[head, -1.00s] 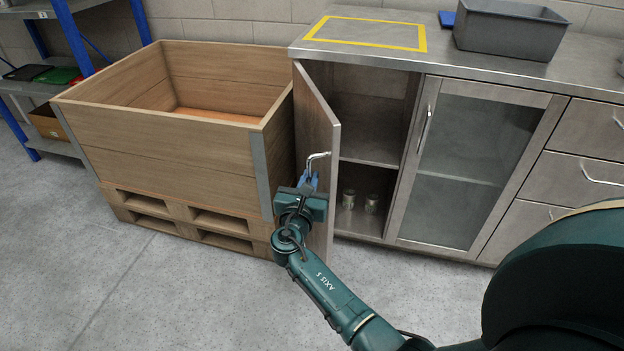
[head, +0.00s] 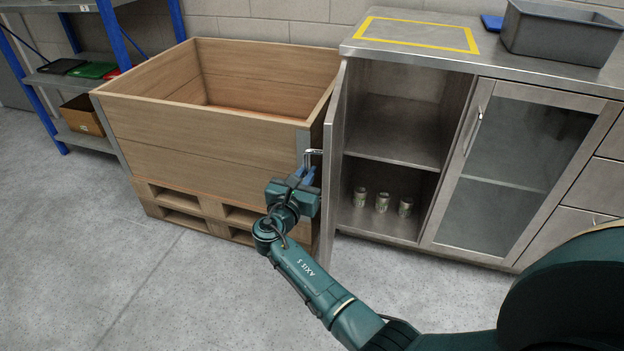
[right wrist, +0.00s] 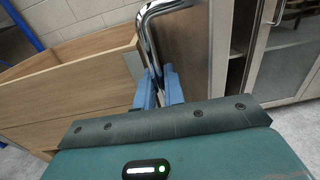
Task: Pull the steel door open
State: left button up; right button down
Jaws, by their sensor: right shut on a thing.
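The steel door (head: 335,130) stands swung wide open at the left side of the cabinet, nearly edge-on in the head view. Its bent metal handle (head: 314,154) is on the side facing the wooden crate. My right gripper (head: 306,174) is shut on this handle; in the right wrist view the blue fingertips (right wrist: 158,90) close around the shiny bar (right wrist: 150,35). The door face (right wrist: 195,45) shows behind the bar there. The cabinet inside (head: 395,110) is exposed, with a shelf and several cans (head: 382,202) on its floor. My left gripper is not in view.
A wooden crate (head: 200,140) on a pallet stands close to the door's left side, with very little gap visible. A glass-fronted door (head: 512,150) to the right is shut. A grey bin (head: 560,32) sits on the steel counter (head: 400,52). The floor in front is clear.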

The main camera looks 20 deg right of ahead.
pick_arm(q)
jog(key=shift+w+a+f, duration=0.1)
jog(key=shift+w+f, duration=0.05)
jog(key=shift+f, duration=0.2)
pick_arm(e)
jog(key=shift+w+a+m, duration=0.3)
jog(key=shift+w+a, duration=0.1)
jog(key=shift+a, duration=0.05)
jog(key=shift+g+h, duration=0.3)
jog(key=shift+g, duration=0.1)
jog(key=c, duration=1.6)
grip_release()
jog(key=shift+c, duration=0.2)
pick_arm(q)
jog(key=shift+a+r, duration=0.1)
